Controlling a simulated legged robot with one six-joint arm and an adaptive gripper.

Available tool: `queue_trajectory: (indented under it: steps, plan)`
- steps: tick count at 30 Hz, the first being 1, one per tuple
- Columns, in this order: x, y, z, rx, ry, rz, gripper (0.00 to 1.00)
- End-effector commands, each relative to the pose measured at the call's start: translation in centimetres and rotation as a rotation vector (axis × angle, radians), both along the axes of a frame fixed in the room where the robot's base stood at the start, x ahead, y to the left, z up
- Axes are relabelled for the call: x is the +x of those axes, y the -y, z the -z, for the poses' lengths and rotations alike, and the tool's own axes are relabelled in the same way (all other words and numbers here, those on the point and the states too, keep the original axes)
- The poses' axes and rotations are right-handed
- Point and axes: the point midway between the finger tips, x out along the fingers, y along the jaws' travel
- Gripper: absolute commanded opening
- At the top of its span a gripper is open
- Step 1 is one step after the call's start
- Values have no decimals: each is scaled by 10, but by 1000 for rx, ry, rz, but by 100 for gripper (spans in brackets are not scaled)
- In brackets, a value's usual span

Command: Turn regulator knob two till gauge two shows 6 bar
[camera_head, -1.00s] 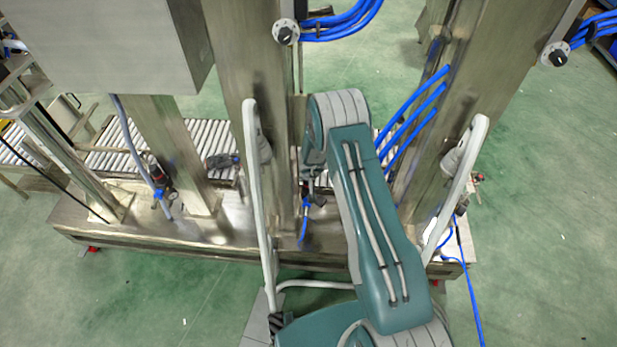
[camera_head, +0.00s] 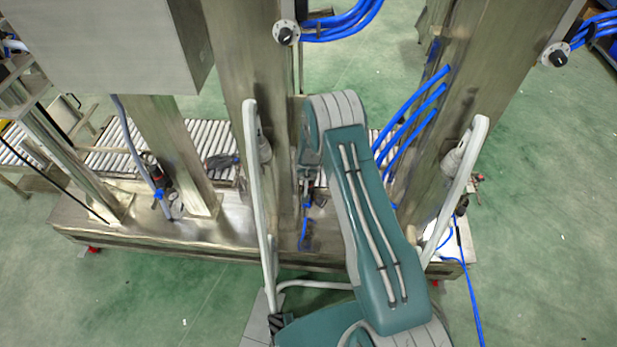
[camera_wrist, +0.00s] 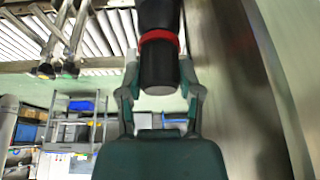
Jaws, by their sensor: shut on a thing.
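In the wrist view, my gripper (camera_wrist: 160,78) is shut on a black regulator knob (camera_wrist: 160,66), with one finger on each side. The knob hangs below a dark body with a red ring (camera_wrist: 159,37) around it. No number shows on it, so I cannot tell from the picture whether it is knob two. In the head view, my arm hides most of the gripper and this regulator. No gauge face can be read in either view.
Steel posts (camera_head: 250,95) rise on both sides of my arm from a steel base (camera_head: 150,238). Blue hoses (camera_head: 413,108) run close at the right. A pale curved bar (camera_head: 259,190) stands left of the arm. A roller conveyor (camera_head: 120,150) lies behind.

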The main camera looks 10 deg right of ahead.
Motion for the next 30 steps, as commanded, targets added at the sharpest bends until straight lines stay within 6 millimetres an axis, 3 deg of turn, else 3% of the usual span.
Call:
queue_trajectory:
  steps: [7, 8, 9, 10, 23, 30]
  plan:
    - [4, 3, -3, -3, 8, 4, 0]
    - [4, 3, -3, -3, 8, 4, 55]
    - [3, 3, -3, -2, 7, 4, 73]
    - [3, 3, -2, -2, 7, 4, 82]
    - [0, 0, -3, -2, 1, 1, 82]
    - [-11, -3, -34, -3, 3, -1, 82]
